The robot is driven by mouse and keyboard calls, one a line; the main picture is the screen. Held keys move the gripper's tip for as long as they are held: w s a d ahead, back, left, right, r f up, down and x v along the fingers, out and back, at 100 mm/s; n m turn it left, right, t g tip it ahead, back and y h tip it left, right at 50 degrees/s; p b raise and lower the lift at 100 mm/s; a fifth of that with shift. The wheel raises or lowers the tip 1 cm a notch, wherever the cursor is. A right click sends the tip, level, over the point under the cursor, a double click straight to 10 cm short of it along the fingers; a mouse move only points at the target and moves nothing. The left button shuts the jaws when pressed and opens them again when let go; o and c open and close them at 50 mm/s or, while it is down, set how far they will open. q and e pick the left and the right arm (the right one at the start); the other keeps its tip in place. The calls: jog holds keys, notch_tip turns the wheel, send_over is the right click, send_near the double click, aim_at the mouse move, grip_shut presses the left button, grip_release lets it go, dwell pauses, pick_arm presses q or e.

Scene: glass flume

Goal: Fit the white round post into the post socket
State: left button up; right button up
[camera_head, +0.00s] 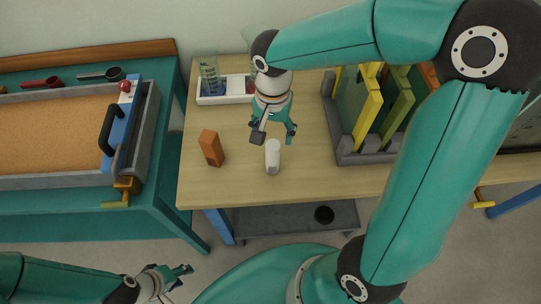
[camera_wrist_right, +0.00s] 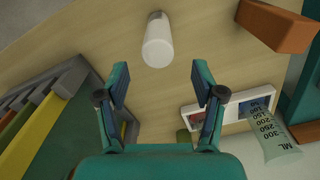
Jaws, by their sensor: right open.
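The white round post (camera_head: 272,156) stands upright on the wooden table near its front edge. It also shows in the right wrist view (camera_wrist_right: 158,42), beyond the fingertips and between their lines. My right gripper (camera_head: 275,133) is open and empty, just behind and above the post; in the wrist view its two fingers (camera_wrist_right: 160,76) are spread apart with no contact on the post. My left gripper (camera_head: 180,281) is low at the bottom left, away from the table; its jaw opening is not clear. I cannot pick out the post socket in either view.
An orange block (camera_head: 211,147) stands left of the post. Behind are a white tray (camera_head: 238,99) and a measuring beaker (camera_head: 209,74). A grey rack (camera_head: 345,155) with yellow and green panels stands right. A teal bench with a sand-coloured flume (camera_head: 52,138) is left.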

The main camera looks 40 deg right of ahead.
aim_at(272, 144)
jog(key=shift+s+a+f+p, duration=0.1)
jog(key=shift+f+p, duration=0.1)
jog(key=shift+f, duration=1.7)
jog(key=shift+s+a+f+p, duration=0.1)
jog(key=shift+f+p, duration=0.1)
jog(key=shift+f, duration=1.65)
grip_shut()
jog(key=shift+r, duration=0.1)
